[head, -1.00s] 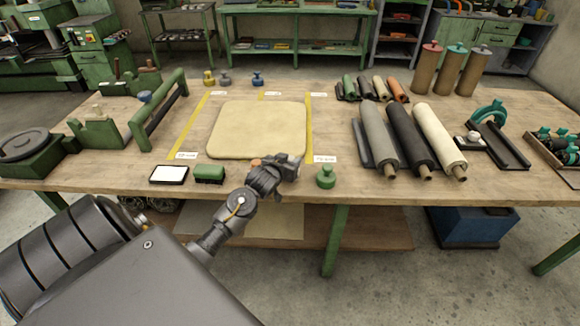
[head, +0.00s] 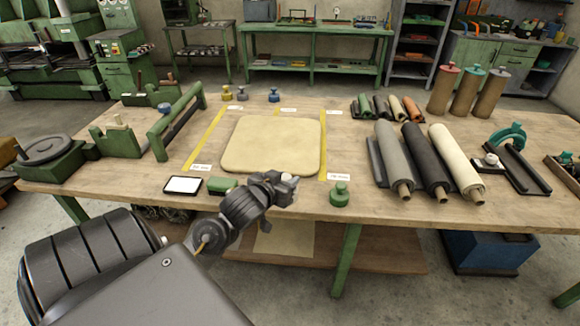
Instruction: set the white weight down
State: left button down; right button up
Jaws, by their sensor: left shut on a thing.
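My left gripper (head: 280,190) is above the front edge of the table (head: 400,208), just in front of the beige pad. It is shut on the white weight (head: 287,177). Only a small pale top of the weight shows between the fingers; the rest is hidden. I cannot tell whether its underside touches anything. My right gripper is not in view.
A green weight (head: 340,193) stands right of the gripper. A green block (head: 222,187) and a white-topped pad (head: 183,185) lie left. The beige pad (head: 272,145) lies between yellow tape lines. Several rolls (head: 455,162) lie to the right.

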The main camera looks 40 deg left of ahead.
pick_arm(q)
jog(key=shift+s+r, duration=0.1)
jog(key=shift+r, duration=0.15)
